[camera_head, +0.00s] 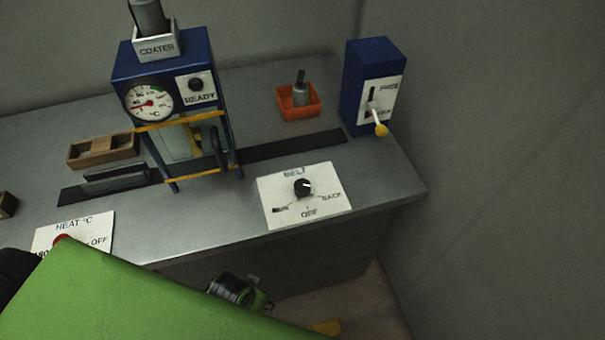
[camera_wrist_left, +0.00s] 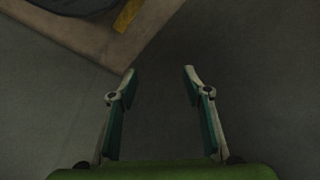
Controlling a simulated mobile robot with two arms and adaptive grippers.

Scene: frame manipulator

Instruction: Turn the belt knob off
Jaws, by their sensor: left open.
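The black belt knob (camera_head: 303,188) sits on a white panel (camera_head: 275,207) marked BELT, near the front edge of the counter. The labels around it are OFF at the bottom, one at the lower left that is hard to read, and BACK at the right. A pale mark on the knob appears to face right. My green left arm crosses the lower left of the head view, and its gripper is not clearly visible there. In the left wrist view my left gripper (camera_wrist_left: 158,88) is open and empty, with the grey floor beyond it. My right gripper is in neither view.
The blue coater (camera_head: 120,68) with its dial stands left of the belt panel. An orange tray (camera_head: 312,109) lies behind the panel. A blue lever box (camera_head: 369,65) with a yellow-tipped lever stands at right. A white heat panel (camera_head: 97,229) is at left.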

